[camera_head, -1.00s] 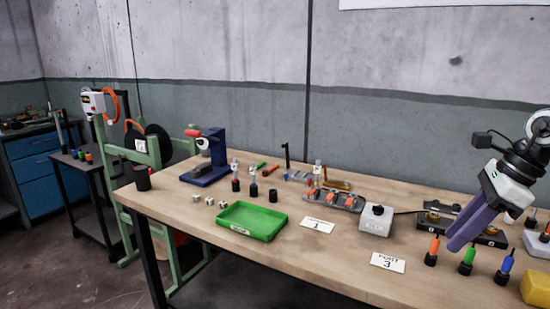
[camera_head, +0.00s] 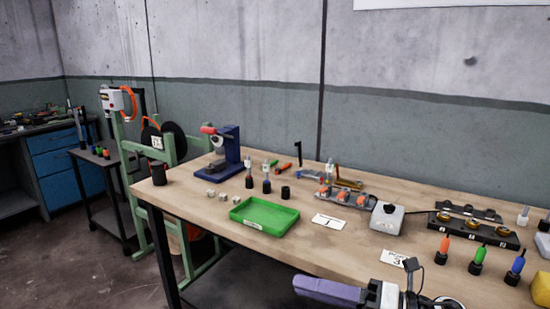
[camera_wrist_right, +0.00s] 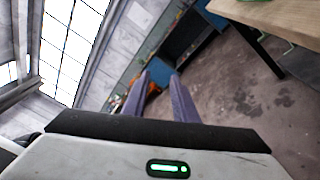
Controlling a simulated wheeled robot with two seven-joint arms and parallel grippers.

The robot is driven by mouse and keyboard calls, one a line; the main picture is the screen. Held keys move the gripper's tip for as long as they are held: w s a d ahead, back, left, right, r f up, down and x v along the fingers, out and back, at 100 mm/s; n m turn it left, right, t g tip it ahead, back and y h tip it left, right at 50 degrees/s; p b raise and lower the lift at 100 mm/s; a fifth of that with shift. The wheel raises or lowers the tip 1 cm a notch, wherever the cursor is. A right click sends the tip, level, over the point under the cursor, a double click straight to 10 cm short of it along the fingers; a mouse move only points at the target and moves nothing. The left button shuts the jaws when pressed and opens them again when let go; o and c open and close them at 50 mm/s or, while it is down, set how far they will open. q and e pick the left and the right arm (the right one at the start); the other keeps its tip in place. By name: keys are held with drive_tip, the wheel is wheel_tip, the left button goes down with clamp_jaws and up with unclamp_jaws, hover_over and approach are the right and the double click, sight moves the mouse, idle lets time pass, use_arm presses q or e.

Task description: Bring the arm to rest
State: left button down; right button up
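My right gripper (camera_head: 300,287) shows at the bottom of the head view, in front of the table's near edge. Its purple fingers point left, away from the things on the table. In the right wrist view the two fingers (camera_wrist_right: 160,78) stand apart with nothing between them, and the floor and far furniture show beyond. My left gripper is not in view.
The wooden table (camera_head: 355,262) carries a green tray (camera_head: 264,217), a blue press (camera_head: 222,165), a grey box (camera_head: 387,217) and several coloured drivers, such as an orange one (camera_head: 444,247). A green stand (camera_head: 135,165) is at the left. Floor in front is open.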

drive_tip(key=s+d+f+m+t+h, duration=0.35)
drive_tip(key=f+m+h, duration=0.25)
drive_tip(key=f+m, duration=0.5)
drive_tip(key=s+d+f+m+t+h, duration=0.3)
drive_tip(key=f+m+t+h, duration=0.3)
drive_tip(key=m, duration=0.9)
drive_tip(key=s+d+f+m+g+h, duration=0.2)
drive_tip(key=s+f+m+g, duration=0.5)
drive_tip(key=s+f, duration=0.8)
drive_tip(key=s+d+m, duration=0.1)
drive_tip(key=s+m, duration=0.1)
drive_tip(key=shift+s+d+f+m+h, duration=0.3)
drive_tip(key=shift+s+m+h, duration=0.05)
drive_tip(key=shift+m+h, duration=0.05)
